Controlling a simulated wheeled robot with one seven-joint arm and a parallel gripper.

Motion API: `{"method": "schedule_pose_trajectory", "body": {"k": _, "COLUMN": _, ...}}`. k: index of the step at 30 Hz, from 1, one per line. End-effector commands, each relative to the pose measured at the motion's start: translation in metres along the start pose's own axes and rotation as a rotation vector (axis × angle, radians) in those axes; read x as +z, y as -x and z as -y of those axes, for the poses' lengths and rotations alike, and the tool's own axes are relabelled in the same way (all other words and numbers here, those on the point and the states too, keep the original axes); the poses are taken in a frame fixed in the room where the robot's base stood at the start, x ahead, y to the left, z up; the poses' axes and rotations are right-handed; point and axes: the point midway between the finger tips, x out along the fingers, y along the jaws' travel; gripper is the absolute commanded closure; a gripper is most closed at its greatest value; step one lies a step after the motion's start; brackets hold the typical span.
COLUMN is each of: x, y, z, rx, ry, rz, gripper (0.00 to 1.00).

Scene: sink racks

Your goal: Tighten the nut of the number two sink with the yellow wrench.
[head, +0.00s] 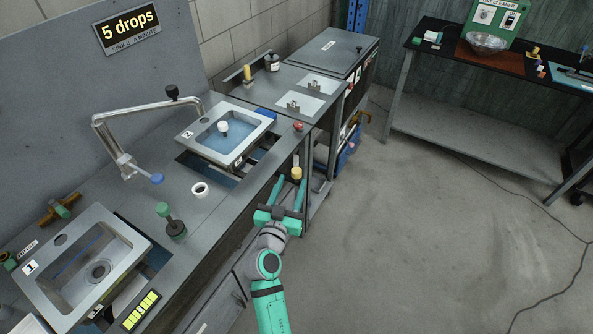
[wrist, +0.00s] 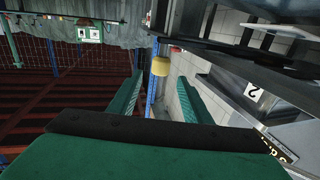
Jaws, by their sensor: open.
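My gripper (head: 291,184) is open, at the front edge of the counter, to the right of and below sink two in the head view. A yellow knob-like piece (head: 296,173) is at its fingertips; in the wrist view this yellow piece (wrist: 161,67) shows between and beyond the open fingers (wrist: 160,80). It may be the end of the yellow wrench, but I cannot tell; the rest of it is hidden. Sink two (head: 214,158) is a steel basin with blue water and a white-topped plug (head: 223,127). Its nut is not visible. A "2" label (wrist: 252,92) shows in the wrist view.
Sink one (head: 130,247) is at the lower left. A faucet (head: 127,115), a white ring (head: 200,189) and a green-topped tool (head: 163,209) are on the counter (head: 215,211). A sign (head: 128,27) reads "5 drops". The floor (head: 420,230) to the right is clear except for a cable.

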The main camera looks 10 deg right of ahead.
Motion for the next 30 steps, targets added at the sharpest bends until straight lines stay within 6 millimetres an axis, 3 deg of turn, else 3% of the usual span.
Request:
{"method": "schedule_pose_trajectory", "body": {"k": 3, "x": -0.001, "y": -0.023, "z": -0.001, "rx": 0.002, "ry": 0.000, "rz": -0.002, "gripper": 0.56}}
{"method": "schedule_pose_trajectory", "body": {"k": 10, "x": -0.001, "y": -0.054, "z": 0.000, "rx": 0.001, "ry": 0.000, "rz": -0.001, "gripper": 0.56}}
{"method": "schedule_pose_trajectory", "body": {"k": 24, "x": 0.000, "y": -0.065, "z": 0.000, "rx": 0.000, "ry": 0.001, "rz": 0.000, "gripper": 0.56}}
{"method": "schedule_pose_trajectory", "body": {"k": 30, "x": 0.000, "y": -0.065, "z": 0.000, "rx": -0.001, "ry": 0.001, "rz": 0.000, "gripper": 1.00}}
